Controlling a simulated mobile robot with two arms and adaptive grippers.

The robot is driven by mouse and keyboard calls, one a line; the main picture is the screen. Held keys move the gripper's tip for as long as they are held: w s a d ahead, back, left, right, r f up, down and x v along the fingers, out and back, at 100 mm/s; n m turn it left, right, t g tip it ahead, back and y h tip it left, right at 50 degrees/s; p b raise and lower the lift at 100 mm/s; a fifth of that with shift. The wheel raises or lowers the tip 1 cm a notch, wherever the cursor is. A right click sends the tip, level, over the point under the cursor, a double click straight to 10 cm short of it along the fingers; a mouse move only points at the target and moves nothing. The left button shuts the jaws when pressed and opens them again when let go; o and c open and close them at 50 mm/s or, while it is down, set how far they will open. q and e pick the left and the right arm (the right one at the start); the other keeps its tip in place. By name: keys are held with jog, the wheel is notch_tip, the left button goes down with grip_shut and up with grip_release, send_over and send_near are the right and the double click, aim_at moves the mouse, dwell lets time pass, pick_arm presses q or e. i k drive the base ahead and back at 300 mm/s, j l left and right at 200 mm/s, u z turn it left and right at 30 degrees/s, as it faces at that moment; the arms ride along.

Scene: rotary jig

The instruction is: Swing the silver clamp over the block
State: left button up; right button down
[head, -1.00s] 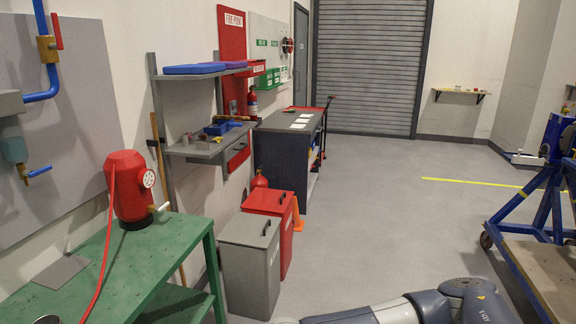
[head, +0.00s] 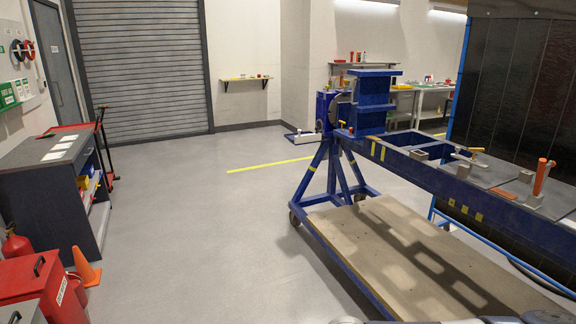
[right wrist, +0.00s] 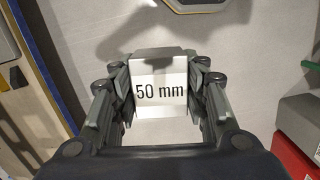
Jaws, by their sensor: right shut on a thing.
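My right gripper (right wrist: 160,78) is shut on a pale block (right wrist: 160,105) marked "50 mm" in the right wrist view. Its fingers press on the block's two sides. In the head view a silver clamp (head: 470,158) with a lever sits on the top plate of the blue rotary jig (head: 408,165) at right. An orange-handled clamp (head: 541,177) stands upright further right on the jig. A small grey block (head: 419,155) lies on the plate left of the silver clamp. Neither gripper shows in the head view; my left gripper is not seen.
A wooden shelf board (head: 400,250) spans the jig's wheeled frame low down. A dark panel screen (head: 520,80) stands behind the jig. The grey floor between is clear.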

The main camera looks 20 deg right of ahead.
aim_at(480, 171)
jog(key=i+l+z, duration=0.25)
jog(key=i+z, duration=0.25)
jog(key=i, duration=0.3)
jog(key=i+z, duration=0.45)
jog(key=i, duration=0.3)
